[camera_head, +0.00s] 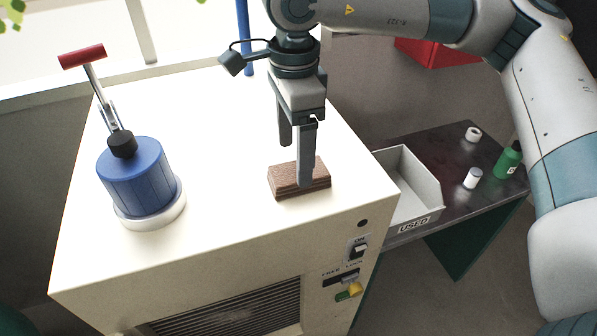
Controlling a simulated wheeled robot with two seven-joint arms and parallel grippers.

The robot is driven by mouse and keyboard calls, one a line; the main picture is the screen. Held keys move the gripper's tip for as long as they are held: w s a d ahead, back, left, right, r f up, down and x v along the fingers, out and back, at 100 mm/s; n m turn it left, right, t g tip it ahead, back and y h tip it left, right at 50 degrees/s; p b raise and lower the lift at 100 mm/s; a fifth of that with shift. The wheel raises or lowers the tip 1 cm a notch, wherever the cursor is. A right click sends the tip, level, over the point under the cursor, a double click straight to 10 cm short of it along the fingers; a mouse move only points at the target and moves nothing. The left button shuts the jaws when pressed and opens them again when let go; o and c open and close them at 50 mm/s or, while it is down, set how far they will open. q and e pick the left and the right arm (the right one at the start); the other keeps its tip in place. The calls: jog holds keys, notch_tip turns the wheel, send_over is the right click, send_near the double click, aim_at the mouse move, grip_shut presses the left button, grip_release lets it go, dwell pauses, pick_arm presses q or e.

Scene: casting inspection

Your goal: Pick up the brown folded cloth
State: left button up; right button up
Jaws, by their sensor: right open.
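The brown folded cloth (287,184) lies on the white top of the machine cabinet, near its right front edge. It looks like a small flat block with layered sides. My right gripper (294,165) points down over the cloth with its jaws apart. The nearer finger overlaps the cloth in the picture, and the farther finger is at its back side. I cannot tell whether either finger touches the cloth. My left gripper is not in view.
A blue cylinder with a red-handled lever (140,180) stands on the left of the cabinet top (220,235). To the right, a dark table (430,150) holds a grey bin marked USED (418,211), a green bottle (508,160) and small white items. The cabinet front has switches (357,249).

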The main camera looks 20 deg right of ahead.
aim_at(291, 171)
jog(key=shift+w+f+p, duration=0.1)
jog(key=shift+f+p, duration=0.25)
jog(key=shift+p, duration=0.25)
jog(key=f+p, duration=0.2)
jog(key=f, duration=0.1)
jog(key=shift+w+a+f, duration=0.15)
jog(key=shift+a+f, duration=0.05)
jog(key=shift+f, duration=0.5)
jog(key=c, duration=1.1)
jog(key=shift+r, duration=0.1)
